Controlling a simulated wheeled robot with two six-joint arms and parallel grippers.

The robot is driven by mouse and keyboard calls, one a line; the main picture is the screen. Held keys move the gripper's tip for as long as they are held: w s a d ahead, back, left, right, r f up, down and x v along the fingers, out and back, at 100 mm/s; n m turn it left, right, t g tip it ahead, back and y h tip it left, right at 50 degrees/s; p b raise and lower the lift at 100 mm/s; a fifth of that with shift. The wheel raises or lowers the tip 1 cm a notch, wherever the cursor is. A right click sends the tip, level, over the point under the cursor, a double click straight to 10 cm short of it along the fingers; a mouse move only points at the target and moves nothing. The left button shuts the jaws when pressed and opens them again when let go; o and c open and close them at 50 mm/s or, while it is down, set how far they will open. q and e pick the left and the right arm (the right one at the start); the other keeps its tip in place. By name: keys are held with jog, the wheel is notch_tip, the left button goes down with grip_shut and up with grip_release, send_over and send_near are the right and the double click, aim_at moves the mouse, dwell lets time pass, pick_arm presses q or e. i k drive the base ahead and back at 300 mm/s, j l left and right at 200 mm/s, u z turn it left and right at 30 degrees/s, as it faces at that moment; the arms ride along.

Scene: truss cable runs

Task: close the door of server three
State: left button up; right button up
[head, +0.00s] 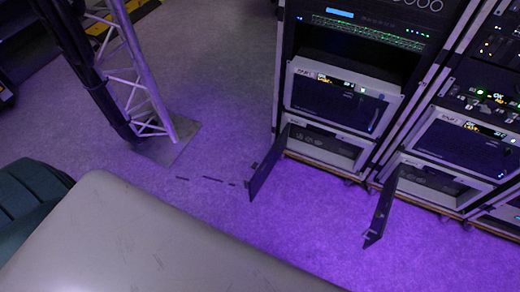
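Two server racks stand at the right in the head view. Low in the left rack is a bay (325,146) whose small dark door (267,177) stands swung open at its left side, out over the floor. Low in the right rack is a similar bay (440,180), with its dark door (381,212) also swung open at its left side. The labels are too small to read, so I cannot tell which door belongs to server three. Neither of my grippers is in view.
A metal truss tower (140,75) on a flat base plate (170,143) stands at the upper left, with dark cables along it. The purple-lit floor (225,120) between truss and racks is mostly clear. A large smooth grey surface fills the bottom left foreground.

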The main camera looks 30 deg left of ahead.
aim_at(258, 180)
jog(key=i+j+z, duration=0.1)
jog(key=j+z, duration=0.35)
jog(key=j, duration=0.95)
jog(key=k+j+z, duration=0.15)
jog(key=j+z, duration=0.25)
jog(key=j, duration=0.95)
